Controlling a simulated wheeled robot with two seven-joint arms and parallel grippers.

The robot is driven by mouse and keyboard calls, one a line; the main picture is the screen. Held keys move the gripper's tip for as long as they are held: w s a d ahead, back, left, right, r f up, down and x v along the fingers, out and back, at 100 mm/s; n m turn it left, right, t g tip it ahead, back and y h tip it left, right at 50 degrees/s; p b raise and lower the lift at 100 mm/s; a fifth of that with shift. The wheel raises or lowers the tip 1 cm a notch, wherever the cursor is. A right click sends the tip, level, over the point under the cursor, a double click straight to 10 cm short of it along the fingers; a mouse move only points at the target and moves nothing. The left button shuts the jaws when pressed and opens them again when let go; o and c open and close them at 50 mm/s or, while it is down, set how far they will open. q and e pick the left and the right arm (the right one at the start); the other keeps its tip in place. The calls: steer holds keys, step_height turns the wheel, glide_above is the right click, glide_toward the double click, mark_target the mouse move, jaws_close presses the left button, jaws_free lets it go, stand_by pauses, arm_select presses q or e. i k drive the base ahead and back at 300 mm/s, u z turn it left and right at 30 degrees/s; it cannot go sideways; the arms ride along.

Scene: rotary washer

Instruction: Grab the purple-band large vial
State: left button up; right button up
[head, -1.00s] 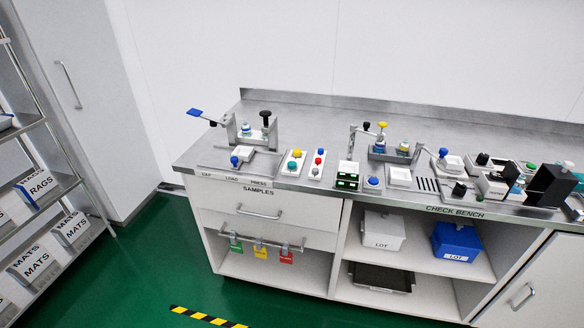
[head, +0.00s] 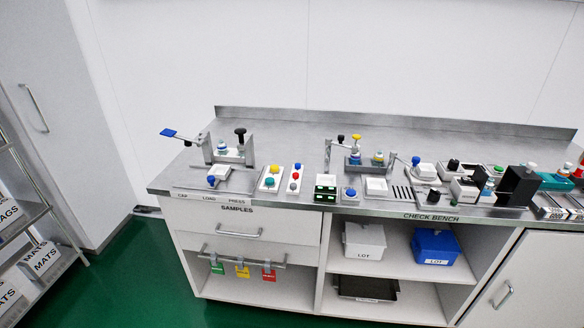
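I cannot make out a purple-band large vial; the small items on the steel bench (head: 290,127) are too small to read band colours. A small teal-and-white item (head: 222,147) sits in the lever press at the bench's left end. Two small capped items, one with a blue part (head: 355,156) and one with a yellow-green top (head: 378,156), sit in a grey holder at the middle. A red-topped item (head: 579,170) shows at the far right edge, partly cut off. Neither of my grippers is in view.
A black upright device (head: 519,185) and a teal box (head: 555,181) stand on the right. A white button box (head: 295,180) is left of centre. Below are a white lot bin (head: 364,240) and a blue lot bin (head: 435,246). Green floor (head: 140,275) is clear at left.

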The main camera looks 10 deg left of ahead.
mark_target(355, 159)
steer(key=u, duration=0.4)
steer(key=k, duration=0.45)
steer(key=u, duration=0.45)
steer(key=i, duration=1.3)
steer(key=z, duration=0.85)
